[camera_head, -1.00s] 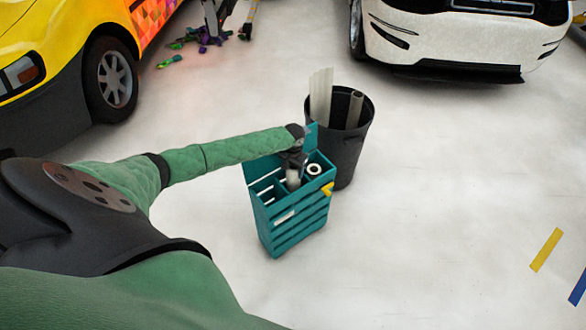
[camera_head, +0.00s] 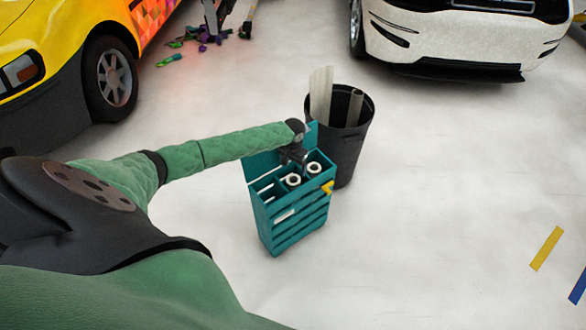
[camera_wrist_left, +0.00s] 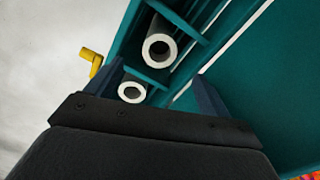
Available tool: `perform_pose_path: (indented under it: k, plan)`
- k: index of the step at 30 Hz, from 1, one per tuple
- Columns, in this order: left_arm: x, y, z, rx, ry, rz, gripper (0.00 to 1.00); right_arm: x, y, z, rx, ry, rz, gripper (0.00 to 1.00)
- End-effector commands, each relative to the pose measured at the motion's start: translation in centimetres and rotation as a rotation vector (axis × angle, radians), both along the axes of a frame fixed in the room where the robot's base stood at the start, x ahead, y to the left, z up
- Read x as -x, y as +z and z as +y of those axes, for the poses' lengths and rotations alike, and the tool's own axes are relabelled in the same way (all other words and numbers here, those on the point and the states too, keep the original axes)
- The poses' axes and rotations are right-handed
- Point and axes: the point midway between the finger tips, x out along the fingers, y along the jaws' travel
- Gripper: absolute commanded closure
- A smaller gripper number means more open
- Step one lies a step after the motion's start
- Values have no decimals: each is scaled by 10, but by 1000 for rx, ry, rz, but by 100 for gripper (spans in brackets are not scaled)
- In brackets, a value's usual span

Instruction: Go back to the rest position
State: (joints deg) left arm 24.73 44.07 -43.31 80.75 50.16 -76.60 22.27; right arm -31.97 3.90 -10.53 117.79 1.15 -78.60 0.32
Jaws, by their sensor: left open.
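My left gripper (camera_head: 300,158) is open and empty, just above the teal box. It also shows in the left wrist view (camera_wrist_left: 165,95), with its two dark fingers apart. The teal box (camera_head: 293,228) stands upright on the floor with an open, divided top. Two white rolls stand in its compartments: one roll (camera_head: 292,180) near the middle and another roll (camera_head: 314,168) at the right. Both roll ends show in the left wrist view, one larger (camera_wrist_left: 159,50) and one smaller (camera_wrist_left: 132,91). My right gripper is not in view.
A black bin (camera_head: 347,150) with pale tubes (camera_head: 321,95) stands right behind the box. A yellow car (camera_head: 60,60) is at the left and a white car (camera_head: 450,40) at the back. Small coloured items (camera_head: 205,38) lie near the yellow car. The floor at the right is mostly clear.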

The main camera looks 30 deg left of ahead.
Motion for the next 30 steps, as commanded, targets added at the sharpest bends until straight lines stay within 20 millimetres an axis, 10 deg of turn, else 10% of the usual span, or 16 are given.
perform_pose_path:
  k: [9, 22, 30]
  plan:
    - [0, 46, 0, 0, -1, -1, 19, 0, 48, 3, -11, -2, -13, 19]
    - [3, 58, -5, 3, -8, 1, 19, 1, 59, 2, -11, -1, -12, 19]
    - [50, 15, -88, 46, -125, -7, 19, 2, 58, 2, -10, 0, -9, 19]
